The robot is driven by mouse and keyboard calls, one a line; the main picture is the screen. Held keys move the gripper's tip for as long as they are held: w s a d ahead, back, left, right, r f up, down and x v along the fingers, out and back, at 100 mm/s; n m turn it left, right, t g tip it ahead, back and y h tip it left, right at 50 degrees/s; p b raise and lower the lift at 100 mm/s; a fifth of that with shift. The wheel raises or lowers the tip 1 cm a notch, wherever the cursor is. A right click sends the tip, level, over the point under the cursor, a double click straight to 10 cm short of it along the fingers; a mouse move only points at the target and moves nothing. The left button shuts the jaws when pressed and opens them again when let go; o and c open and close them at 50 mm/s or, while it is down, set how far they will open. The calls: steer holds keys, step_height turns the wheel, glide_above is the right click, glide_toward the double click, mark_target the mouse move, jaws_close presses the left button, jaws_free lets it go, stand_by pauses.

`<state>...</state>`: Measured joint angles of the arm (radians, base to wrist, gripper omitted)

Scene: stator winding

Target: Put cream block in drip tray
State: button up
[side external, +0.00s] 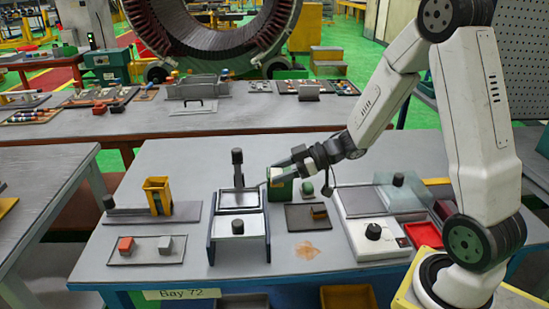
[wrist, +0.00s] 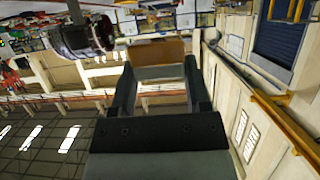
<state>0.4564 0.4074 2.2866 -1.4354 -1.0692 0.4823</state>
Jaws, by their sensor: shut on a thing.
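My gripper (side external: 276,174) is in the side external view, above the middle of the bench, with its fingers pointing left. It is shut on a small pale piece (side external: 277,172), which looks like the cream block; the fingers hide part of it. In the wrist view, my gripper's two dark fingers (wrist: 160,85) have a pale band between them and a tan face beyond; the block's outline is unclear there. I cannot tell for certain which tray is the drip tray.
A green box (side external: 281,190) stands close to my gripper. A raised metal-plate stand (side external: 238,248) is left of it. A tray (side external: 120,258) holds a red and a grey block. A yellow holder (side external: 158,190) stands at left, a white scale-like unit (side external: 365,230) and red bin (side external: 423,235) at right.

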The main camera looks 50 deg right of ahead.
mark_target(252, 199)
steer(key=w+f, duration=0.2)
steer(key=w, duration=0.1)
steer(key=w+f, duration=0.2)
steer(key=w, duration=0.1)
steer(key=w+f, duration=0.2)
steer(key=shift+w+d, duration=0.25)
steer(key=shift+w, duration=0.15)
steer(key=shift+w+f, duration=0.55)
steer(key=shift+f, duration=0.15)
steer(key=shift+w+f, duration=0.35)
steer(key=shift+f, duration=0.05)
steer(key=shift+w+d+f, duration=0.1)
steer(key=shift+w+f, duration=0.1)
steer(key=shift+f, duration=1.35)
steer(key=shift+f, duration=0.2)
steer(key=o, duration=1.3)
